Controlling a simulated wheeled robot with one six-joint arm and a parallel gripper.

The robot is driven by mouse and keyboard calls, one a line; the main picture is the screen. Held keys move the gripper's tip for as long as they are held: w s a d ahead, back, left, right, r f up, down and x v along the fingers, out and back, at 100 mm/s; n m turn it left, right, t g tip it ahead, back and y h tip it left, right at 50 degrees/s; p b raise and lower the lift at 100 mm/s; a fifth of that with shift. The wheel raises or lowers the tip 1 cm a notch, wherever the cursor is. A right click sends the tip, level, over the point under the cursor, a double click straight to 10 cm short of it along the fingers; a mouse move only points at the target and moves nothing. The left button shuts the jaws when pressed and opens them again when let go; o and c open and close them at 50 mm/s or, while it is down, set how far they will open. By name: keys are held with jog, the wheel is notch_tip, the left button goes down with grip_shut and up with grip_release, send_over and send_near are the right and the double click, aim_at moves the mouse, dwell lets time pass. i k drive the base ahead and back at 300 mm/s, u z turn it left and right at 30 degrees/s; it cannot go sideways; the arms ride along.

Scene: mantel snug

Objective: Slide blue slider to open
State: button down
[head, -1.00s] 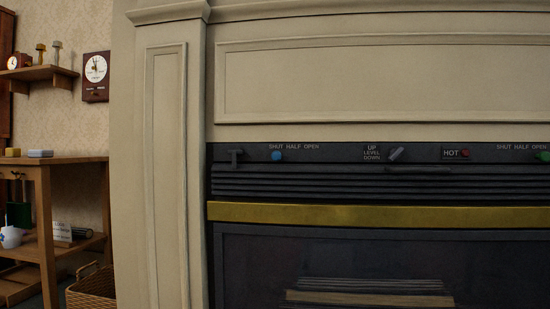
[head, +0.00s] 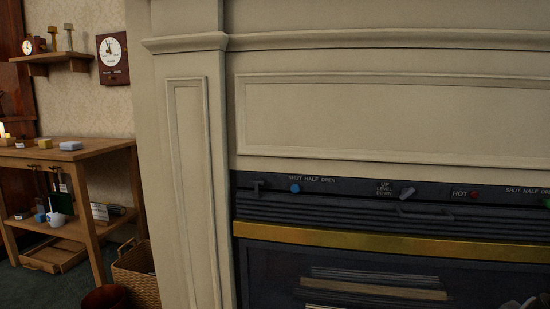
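The blue slider (head: 295,188) is a small round knob on the dark control strip of the fireplace insert (head: 340,188). It sits at the left end of its scale, under the word SHUT, with HALF and OPEN to its right. My gripper cannot be made out in the head view. A small pale shape at the bottom right edge is too cut off to identify.
Right of the slider are a grey lever (head: 407,194), a red HOT knob (head: 473,194) and a green knob (head: 546,202). A bar handle (head: 425,214) and brass band (head: 380,242) lie below. A wooden table (head: 100,150) and wicker basket (head: 137,275) stand left.

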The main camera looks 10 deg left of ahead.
aim_at(294, 188)
jog(key=k, duration=0.5)
jog(key=u, duration=0.7)
jog(key=i, duration=0.85)
jog(key=z, duration=0.15)
